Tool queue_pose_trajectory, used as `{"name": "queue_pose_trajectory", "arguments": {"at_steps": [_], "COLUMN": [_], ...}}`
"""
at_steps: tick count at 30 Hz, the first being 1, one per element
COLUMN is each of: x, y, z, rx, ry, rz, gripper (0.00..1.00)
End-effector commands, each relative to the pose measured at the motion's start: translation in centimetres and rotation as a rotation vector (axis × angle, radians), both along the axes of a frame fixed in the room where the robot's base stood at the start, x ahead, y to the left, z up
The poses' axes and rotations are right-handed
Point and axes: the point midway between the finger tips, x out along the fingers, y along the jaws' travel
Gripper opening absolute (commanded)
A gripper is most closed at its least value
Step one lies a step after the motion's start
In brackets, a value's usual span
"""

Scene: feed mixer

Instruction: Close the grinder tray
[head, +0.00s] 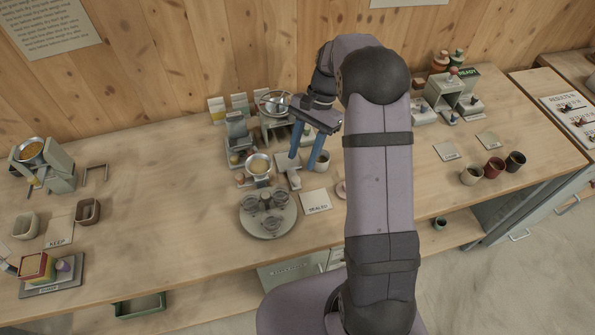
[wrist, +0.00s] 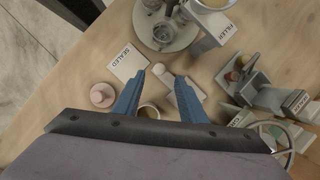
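My gripper (head: 304,165) has two blue fingers pointing down, set apart with nothing seen between their tips. It hovers in front of the grinder (head: 275,104), a pale machine with a hand wheel, partly hidden by my wrist. In the wrist view the wheel (wrist: 276,139) is at lower right and my gripper (wrist: 160,78) is open. A pale piece (head: 287,177) sticks out below the grinder and may be its tray; I cannot tell for certain. It seems to show in the wrist view as a pale bar (wrist: 186,88) just beyond the right fingertip.
A small cup (head: 321,160) stands by the fingers. A round plate with jars (head: 268,222), the filler (head: 258,165) and a SEALED card (head: 316,202) are in front. A pink lidded item (wrist: 102,95) is at left in the wrist view. Bare table lies farther left.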

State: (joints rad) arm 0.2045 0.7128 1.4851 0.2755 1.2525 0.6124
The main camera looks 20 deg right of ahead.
Motion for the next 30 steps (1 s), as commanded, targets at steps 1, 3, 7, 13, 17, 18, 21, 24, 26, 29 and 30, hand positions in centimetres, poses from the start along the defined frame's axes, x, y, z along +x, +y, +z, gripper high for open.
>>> {"name": "queue_pose_trajectory", "arguments": {"at_steps": [1, 3, 7, 13, 17, 18, 21, 24, 26, 29, 30], "x": [-0.3, -0.5, -0.9, -1.3, -1.5, -1.5, -1.5, -1.5, -1.5, -1.5, -1.5], "y": [0.2, 0.5, 1.0, 1.7, 1.9, 2.0, 2.0, 2.0, 2.0, 2.0, 2.0], "z": [-0.4, -1.1, -2.7, -4.8, -5.6, -5.8, -5.9, -6.0, -5.9, -5.9, -5.9], "rx": [0.001, 0.000, 0.001, 0.000, -0.001, -0.001, -0.001, -0.001, -0.001, -0.001, -0.001], "ry": [0.005, 0.005, 0.005, 0.003, 0.003, 0.001, 0.000, 0.000, 0.000, 0.000, 0.000], "rz": [0.002, 0.001, 0.002, 0.002, 0.002, 0.002, 0.001, 0.002, 0.002, 0.002, 0.002], "gripper": [0.38, 0.38, 0.38, 0.38, 0.38, 0.38, 0.38, 0.38, 0.38, 0.21, 0.12]}}
